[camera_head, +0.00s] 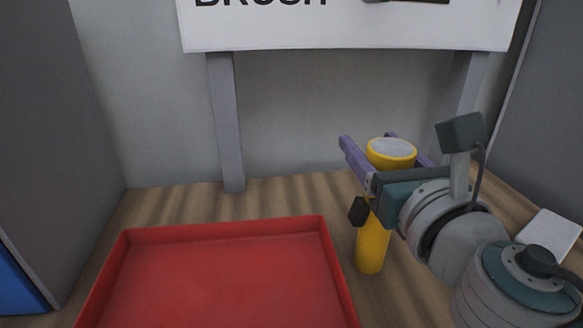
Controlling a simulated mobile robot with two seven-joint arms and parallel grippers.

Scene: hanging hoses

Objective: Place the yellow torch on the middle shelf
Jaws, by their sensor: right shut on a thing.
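The yellow torch (371,243) stands upright, or nearly so, over the wooden shelf surface (190,204), just right of a red tray. Its pale round top end faces up. My right gripper (368,150) reaches in from the right and is shut on the torch near its upper end, with purple fingers on either side. A small dark block at the gripper hides part of the torch's middle. I cannot tell whether the torch's lower end touches the wood. My left gripper is not in view.
The red tray (325,240) fills the front middle. A white sign (350,28) hangs across the back on grey posts. Grey walls close both sides. A white flat object (549,233) lies at the right, and a blue thing (20,285) shows at the lower left. Bare wood lies behind the tray.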

